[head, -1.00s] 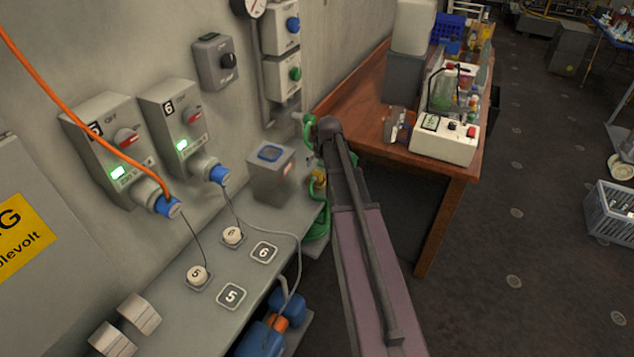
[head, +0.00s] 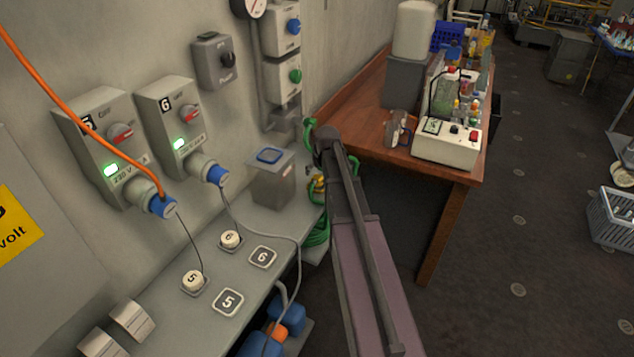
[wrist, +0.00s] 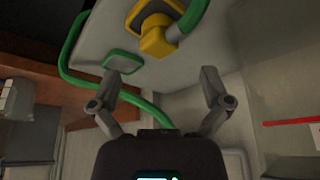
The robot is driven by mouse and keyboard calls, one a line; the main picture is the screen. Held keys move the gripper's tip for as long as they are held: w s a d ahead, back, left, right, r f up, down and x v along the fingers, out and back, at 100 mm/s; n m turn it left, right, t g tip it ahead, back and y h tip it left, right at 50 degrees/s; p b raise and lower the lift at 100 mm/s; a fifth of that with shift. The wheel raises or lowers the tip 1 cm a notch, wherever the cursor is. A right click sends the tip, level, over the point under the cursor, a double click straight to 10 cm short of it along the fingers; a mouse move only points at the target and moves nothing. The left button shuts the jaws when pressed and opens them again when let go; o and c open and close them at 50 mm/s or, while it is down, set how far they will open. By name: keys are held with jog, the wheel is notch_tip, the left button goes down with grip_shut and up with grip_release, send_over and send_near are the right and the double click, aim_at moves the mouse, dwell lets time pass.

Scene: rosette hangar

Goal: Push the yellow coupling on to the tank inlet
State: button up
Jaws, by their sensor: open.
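The yellow coupling (wrist: 158,38) shows at the top of the wrist view, with a green hose (wrist: 188,16) beside it. My gripper (wrist: 162,86) is open and empty, its fingers apart below the coupling and not touching it. In the head view a small yellow part (head: 318,184) shows beside my arm, next to the green hose (head: 317,230), and my arm hides the gripper. A grey box with a blue-rimmed top (head: 272,180) stands left of it. I cannot tell the tank inlet for certain in either view.
A wooden bench (head: 440,182) with a white instrument (head: 447,142) stands right of my arm. Wall sockets with blue plugs (head: 214,173) are at left, above a grey shelf (head: 205,255). An orange cable (head: 75,108) crosses the upper left.

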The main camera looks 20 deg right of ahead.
aim_at(317, 176)
jog(key=shift+b+x, duration=2.3)
jog(key=shift+x, duration=0.3)
jog(key=shift+r, duration=0.1)
jog(key=c, duration=1.2)
